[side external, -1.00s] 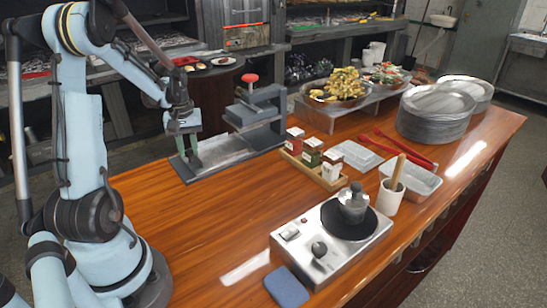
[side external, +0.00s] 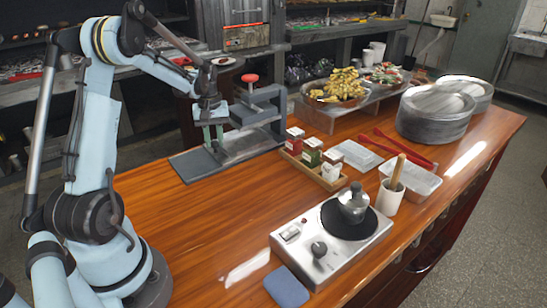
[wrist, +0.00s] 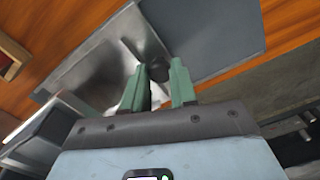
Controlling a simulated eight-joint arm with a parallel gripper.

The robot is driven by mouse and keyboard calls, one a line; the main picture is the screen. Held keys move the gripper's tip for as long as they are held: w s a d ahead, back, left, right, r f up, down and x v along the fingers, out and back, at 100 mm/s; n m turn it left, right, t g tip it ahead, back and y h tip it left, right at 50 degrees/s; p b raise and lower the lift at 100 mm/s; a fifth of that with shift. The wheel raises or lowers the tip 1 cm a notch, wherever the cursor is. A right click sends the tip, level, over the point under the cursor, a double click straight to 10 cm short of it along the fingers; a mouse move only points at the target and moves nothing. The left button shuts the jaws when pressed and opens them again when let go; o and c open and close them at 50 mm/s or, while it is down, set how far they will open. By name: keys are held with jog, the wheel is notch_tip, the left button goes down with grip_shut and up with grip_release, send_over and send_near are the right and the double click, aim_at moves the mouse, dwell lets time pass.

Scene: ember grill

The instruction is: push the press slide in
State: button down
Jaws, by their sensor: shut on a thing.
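The press (side external: 262,108) stands at the back of the wooden counter, with a red knob on top and a long grey base (side external: 192,166) reaching left. Its bare metal slide (side external: 242,144) lies on the base, with its right part under the press frame. My gripper (side external: 216,148) is low over the base at the slide's left end. In the wrist view, the green fingers of my gripper (wrist: 158,70) are shut around a small dark knob (wrist: 158,73) at the edge of the slide (wrist: 150,38). The slide's far end is hidden by the press frame.
A wooden caddy (side external: 311,172) with small spice boxes stands right of the press. A silver hotplate (side external: 325,250) with a metal pot is nearer the front. A raised shelf (side external: 322,122) with food bowls stands behind.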

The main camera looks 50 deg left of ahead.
jog(key=c, duration=0.9)
grip_release()
notch_tip(320, 180, up, 12)
